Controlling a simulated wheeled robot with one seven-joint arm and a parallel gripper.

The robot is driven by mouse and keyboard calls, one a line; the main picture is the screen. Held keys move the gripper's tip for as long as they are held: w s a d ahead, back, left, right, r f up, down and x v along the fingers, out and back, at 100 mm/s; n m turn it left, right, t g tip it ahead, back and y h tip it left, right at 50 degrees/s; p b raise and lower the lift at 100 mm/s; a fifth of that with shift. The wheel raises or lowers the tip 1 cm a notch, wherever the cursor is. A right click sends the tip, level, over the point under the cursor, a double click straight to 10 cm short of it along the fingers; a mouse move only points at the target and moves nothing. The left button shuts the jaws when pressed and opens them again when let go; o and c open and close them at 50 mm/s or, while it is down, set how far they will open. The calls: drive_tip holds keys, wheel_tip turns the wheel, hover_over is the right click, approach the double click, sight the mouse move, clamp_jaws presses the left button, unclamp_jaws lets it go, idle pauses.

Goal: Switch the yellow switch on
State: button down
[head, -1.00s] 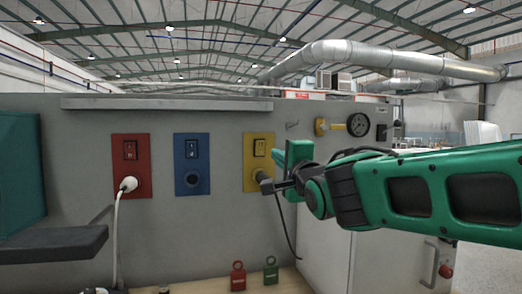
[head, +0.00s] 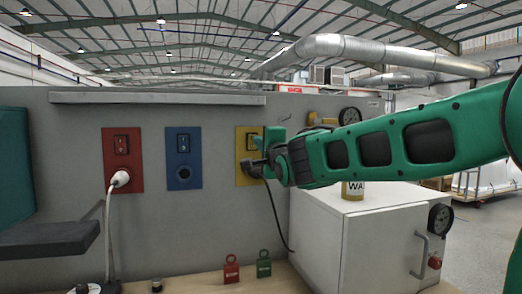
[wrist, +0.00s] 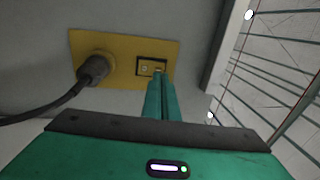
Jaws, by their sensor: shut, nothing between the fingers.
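The yellow plate (head: 241,176) is on the grey panel, right of the blue and red ones. It carries a black rocker switch (wrist: 145,67) and a socket with a black plug (wrist: 93,69) and cord. The green fingers of my gripper (wrist: 158,76) are shut together with nothing between them. In the wrist view their tips are at one end of the rocker and cover part of it; I cannot tell if they touch. In the head view my gripper (head: 266,140) covers the plate's right part. The rocker's position is unclear.
A red plate (head: 122,150) with a white plug and a blue plate (head: 184,150) with an empty socket are to the left. Red (head: 231,269) and green (head: 264,265) padlock-like tags stand below. A white cabinet (head: 345,235) stands at right below my arm.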

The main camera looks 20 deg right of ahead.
drive_tip(key=shift+w+r, duration=0.15)
drive_tip(key=shift+w, duration=0.8)
drive_tip(key=shift+w+r, duration=0.15)
drive_tip(key=shift+w, duration=0.75)
